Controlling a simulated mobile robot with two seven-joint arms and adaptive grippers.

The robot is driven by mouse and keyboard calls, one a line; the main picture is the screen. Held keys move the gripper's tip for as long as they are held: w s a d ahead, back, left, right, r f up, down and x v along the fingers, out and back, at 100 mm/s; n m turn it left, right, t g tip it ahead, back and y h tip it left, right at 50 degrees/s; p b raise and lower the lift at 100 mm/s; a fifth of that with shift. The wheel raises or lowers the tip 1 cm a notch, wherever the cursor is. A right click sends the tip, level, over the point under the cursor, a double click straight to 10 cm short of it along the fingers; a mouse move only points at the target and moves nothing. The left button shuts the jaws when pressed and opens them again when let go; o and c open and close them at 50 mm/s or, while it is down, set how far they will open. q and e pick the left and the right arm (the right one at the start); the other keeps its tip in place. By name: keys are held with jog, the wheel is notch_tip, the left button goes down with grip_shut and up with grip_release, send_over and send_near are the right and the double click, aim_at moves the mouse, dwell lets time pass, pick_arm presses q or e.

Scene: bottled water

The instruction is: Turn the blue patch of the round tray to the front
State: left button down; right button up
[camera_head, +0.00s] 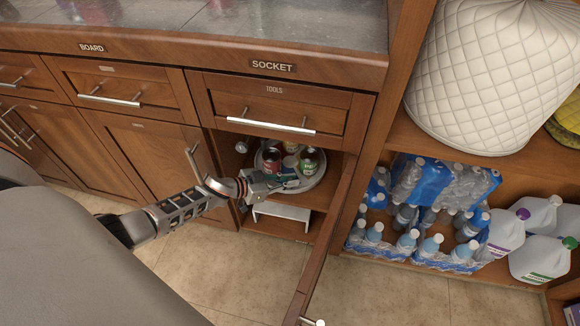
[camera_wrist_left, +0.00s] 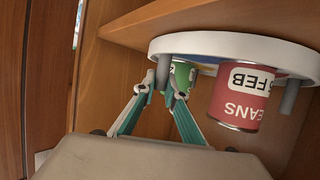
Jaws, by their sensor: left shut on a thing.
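The round white tray (camera_head: 314,183) sits inside the open cabinet under the TOOLS drawer and carries several cans. In the left wrist view the picture is upside down, and the tray's pale rim (camera_wrist_left: 235,46) crosses the top with short grey pegs standing on it. My left gripper (camera_head: 284,184) reaches in at the tray's front edge. Its teal fingers (camera_wrist_left: 166,88) are shut on a grey peg (camera_wrist_left: 163,70) near the rim. My right gripper is not in view.
A red can (camera_wrist_left: 240,97) and a green can (camera_wrist_left: 183,76) stand on the tray close to my fingers. The open cabinet door (camera_head: 325,250) stands to the right of my arm. A white stand (camera_head: 281,212) is on the lower shelf. Bottled water (camera_head: 410,240) fills the right-hand shelf.

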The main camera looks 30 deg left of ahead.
pick_arm(q)
jog(key=shift+a+f, duration=0.1)
jog(key=c, duration=2)
grip_release()
jog(key=shift+c, duration=0.2)
jog(key=v, duration=1.2)
